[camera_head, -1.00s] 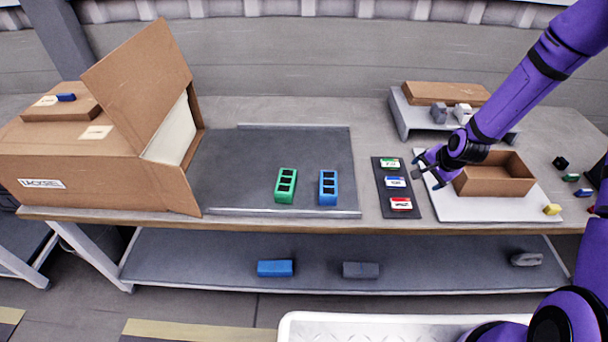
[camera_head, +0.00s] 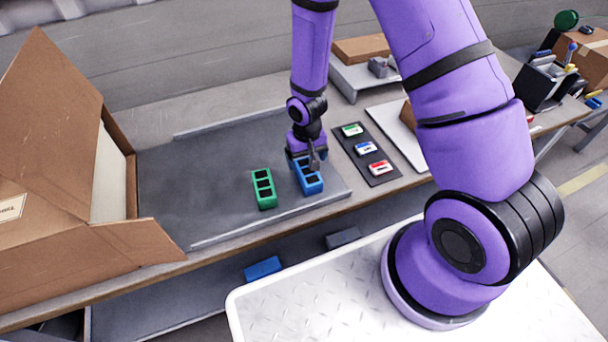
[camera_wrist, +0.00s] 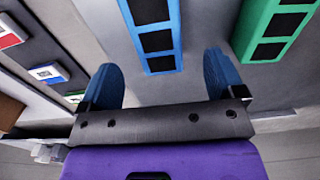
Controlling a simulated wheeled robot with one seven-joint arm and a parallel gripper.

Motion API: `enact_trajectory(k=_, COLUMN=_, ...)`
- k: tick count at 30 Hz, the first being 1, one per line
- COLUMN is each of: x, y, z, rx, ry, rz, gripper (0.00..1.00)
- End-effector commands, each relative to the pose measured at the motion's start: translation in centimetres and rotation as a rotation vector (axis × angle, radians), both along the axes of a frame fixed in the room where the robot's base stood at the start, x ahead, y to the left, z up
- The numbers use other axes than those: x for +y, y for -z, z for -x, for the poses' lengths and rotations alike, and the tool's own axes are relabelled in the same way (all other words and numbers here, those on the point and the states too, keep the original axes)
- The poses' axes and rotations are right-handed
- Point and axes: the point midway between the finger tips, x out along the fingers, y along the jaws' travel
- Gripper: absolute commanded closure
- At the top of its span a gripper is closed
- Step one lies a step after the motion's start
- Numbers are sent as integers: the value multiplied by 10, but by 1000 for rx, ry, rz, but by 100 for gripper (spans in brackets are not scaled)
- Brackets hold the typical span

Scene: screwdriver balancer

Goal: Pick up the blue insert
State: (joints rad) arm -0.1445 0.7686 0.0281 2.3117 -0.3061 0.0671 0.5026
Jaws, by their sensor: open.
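The blue insert (camera_head: 312,187), a narrow block with a row of dark square openings, rests on the grey mat (camera_head: 205,205). My gripper (camera_head: 306,157) is at its far end in the head view and hides part of it. In the wrist view my gripper (camera_wrist: 160,64) is open with its two blue fingers apart. The blue insert (camera_wrist: 154,41) lies ahead, lined up with the gap between them, and nothing is held. I cannot tell how high the fingertips are above it.
A green insert (camera_head: 264,189) lies left of the blue one and also shows in the wrist view (camera_wrist: 273,30). A dark board (camera_head: 372,173) with green, blue and red labels is to the right. An open cardboard box (camera_head: 75,245) stands on the left. The mat's left part is clear.

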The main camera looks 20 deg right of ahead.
Motion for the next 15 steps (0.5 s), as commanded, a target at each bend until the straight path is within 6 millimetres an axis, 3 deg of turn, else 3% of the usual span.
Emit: enact_trajectory(k=15, x=0, y=42, z=1, rx=0, ry=1, rz=0, gripper=12)
